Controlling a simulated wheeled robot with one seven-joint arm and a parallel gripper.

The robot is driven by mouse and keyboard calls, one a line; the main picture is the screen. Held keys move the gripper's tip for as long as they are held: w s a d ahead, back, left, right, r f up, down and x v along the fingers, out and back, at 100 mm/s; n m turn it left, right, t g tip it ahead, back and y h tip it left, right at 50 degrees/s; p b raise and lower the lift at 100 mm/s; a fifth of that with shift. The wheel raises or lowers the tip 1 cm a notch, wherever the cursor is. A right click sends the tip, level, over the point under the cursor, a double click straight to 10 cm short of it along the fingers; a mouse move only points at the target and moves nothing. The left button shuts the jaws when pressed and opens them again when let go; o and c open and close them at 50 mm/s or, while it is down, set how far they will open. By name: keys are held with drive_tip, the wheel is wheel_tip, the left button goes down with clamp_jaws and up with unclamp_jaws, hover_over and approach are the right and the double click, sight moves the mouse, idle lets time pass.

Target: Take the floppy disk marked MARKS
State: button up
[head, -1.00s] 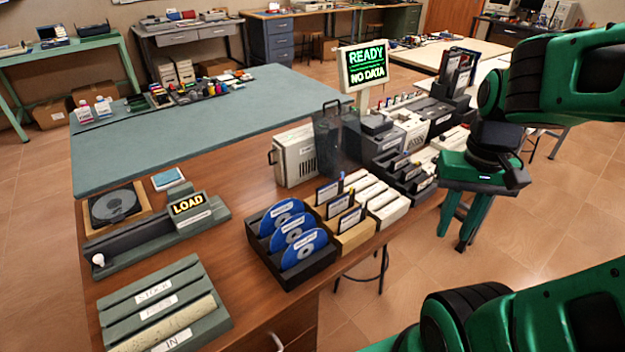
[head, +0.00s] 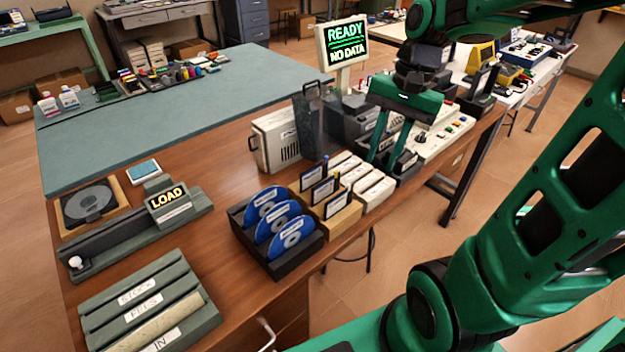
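Several dark floppy disks with pale labels (head: 325,190) stand in a row in a tan wooden holder (head: 345,222) near the table's front edge. Their lettering is too small to read, so I cannot tell which one is marked MARKS. A dark rack (head: 410,178) with more dark labelled pieces stands to the right, partly hidden by my gripper. My gripper (head: 381,163) points down over that rack, right of the wooden holder. Its two fingers are apart, and I see nothing between them.
A black rack of blue discs (head: 277,262) stands left of the wooden holder, and white boxes (head: 372,190) stand right of it. A beige case (head: 275,140) and a READY / NO DATA screen (head: 345,42) are behind. The LOAD unit (head: 167,197) is at left, with bare wood between.

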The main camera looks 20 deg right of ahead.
sight(312, 173)
drive_tip(key=w+a+m+g+y, duration=0.15)
drive_tip(key=w+a+m, duration=0.25)
drive_tip(key=w+a, duration=0.45)
drive_tip(key=shift+y, duration=0.35)
drive_tip(key=a+f, duration=0.1)
drive_tip(key=f, duration=0.2)
drive_tip(key=a+f, duration=0.1)
drive_tip(key=f, duration=0.2)
drive_tip(key=w+a+f, duration=0.1)
drive_tip(key=f, duration=0.2)
drive_tip(key=shift+w+a+f, duration=0.1)
drive_tip(key=shift+f, duration=0.1)
clamp_jaws()
